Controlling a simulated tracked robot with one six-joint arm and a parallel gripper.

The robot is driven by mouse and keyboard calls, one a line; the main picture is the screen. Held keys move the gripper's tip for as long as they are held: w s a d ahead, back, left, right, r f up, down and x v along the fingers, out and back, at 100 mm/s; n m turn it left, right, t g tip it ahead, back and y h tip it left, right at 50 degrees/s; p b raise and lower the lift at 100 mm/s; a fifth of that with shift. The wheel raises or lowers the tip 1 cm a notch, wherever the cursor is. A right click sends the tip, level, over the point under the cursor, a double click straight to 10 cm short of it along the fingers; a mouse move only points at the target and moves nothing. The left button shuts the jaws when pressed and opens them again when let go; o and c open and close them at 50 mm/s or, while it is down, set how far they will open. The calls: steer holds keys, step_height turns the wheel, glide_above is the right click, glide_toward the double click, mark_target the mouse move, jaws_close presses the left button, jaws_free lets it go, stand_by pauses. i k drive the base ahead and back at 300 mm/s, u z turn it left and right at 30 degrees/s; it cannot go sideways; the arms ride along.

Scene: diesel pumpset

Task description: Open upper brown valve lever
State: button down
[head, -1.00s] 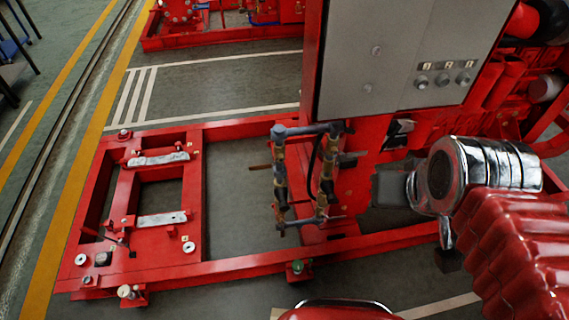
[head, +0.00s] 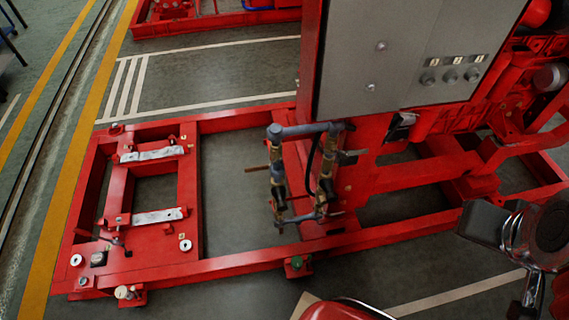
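A valve assembly of grey and brass pipework (head: 300,130) stands upright on the red frame, left of the control panel. A thin brown lever (head: 257,169) juts out level to the left from the upper part of its left pipe. My gripper (head: 482,222) seems to be the dark block by the chrome wrist at the lower right edge. It is well to the right of the valve assembly and apart from it. Its fingers cannot be made out, and nothing is seen held in it.
A grey control panel (head: 375,70) with several knobs hangs above and right of the pipes. The red base frame (head: 225,262) runs along the floor below them. Another red machine (head: 160,28) stands at the back.

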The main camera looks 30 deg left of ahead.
mark_target(262, 167)
steer(key=z, duration=0.85)
steer(key=k, duration=1.25)
steer(key=u, duration=1.6)
steer(key=i, duration=0.55)
